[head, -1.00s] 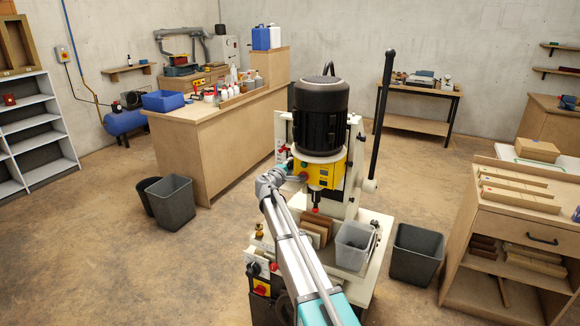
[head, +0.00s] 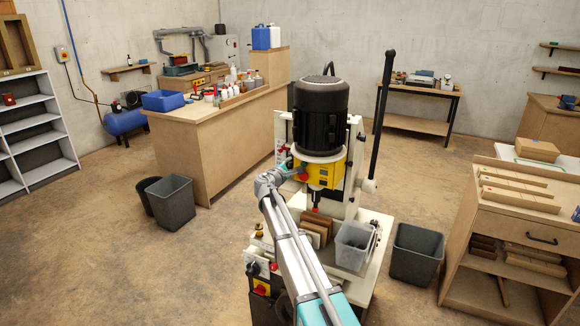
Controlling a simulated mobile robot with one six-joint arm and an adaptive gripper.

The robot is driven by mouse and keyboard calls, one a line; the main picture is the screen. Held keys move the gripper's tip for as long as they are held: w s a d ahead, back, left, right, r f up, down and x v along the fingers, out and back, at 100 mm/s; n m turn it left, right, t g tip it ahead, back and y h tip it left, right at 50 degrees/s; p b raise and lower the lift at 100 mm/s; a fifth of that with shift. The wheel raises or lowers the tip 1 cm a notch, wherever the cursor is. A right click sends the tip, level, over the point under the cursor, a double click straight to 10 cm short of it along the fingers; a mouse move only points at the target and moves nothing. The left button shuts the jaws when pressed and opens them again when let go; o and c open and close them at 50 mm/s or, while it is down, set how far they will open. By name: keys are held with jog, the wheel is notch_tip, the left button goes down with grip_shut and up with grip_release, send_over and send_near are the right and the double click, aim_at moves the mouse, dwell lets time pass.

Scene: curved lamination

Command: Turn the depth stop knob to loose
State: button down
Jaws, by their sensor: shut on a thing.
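The machine with a black motor (head: 320,115) and a yellow control box (head: 323,174) stands in the middle of the head view. My arm reaches up to its left side. My gripper (head: 287,168) is small in the picture, against the left side of the machine head, just left of the yellow box. It is shut on the depth stop knob, which is mostly hidden by the gripper and wrist. The knob's turned position cannot be read. A red part (head: 303,175) shows right beside the gripper.
Wooden pieces (head: 316,229) and a clear grey bin (head: 354,245) sit on the machine table. A black lever (head: 383,120) rises at the right. A dark bin (head: 416,253) and a wooden cabinet (head: 515,225) stand to the right.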

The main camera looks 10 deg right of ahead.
jog(key=c, duration=0.6)
grip_release()
jog(key=shift+m, duration=0.5)
